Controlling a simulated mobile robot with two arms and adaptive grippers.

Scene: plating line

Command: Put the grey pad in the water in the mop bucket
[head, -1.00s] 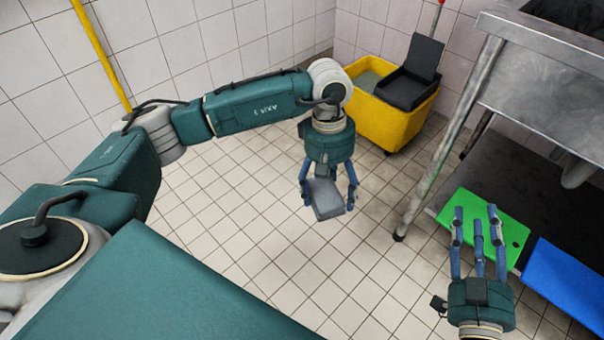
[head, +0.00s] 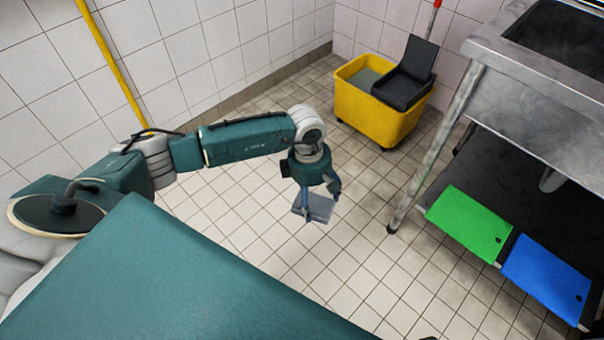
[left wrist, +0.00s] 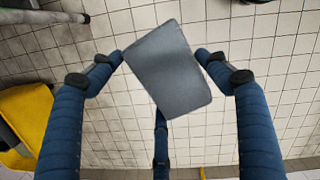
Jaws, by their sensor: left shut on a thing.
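The grey pad (head: 318,207) is a flat, thin block held in my left gripper (head: 312,200), above the tiled floor. In the left wrist view, the pad (left wrist: 168,72) sits tilted between the blue fingers of my left gripper (left wrist: 163,62), which are shut on it. The yellow mop bucket (head: 376,119) stands on the floor by the back wall, beyond and to the right of the gripper. Grey-green water (head: 362,79) shows in its open left part. A black wringer (head: 402,92) covers its right part. My right gripper is not in view.
A steel sink table (head: 520,105) stands at the right, its leg (head: 437,150) near the bucket. Green (head: 468,224) and blue (head: 548,275) boards lie on its low shelf. A yellow pole (head: 108,62) leans at the left wall. Floor between gripper and bucket is clear.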

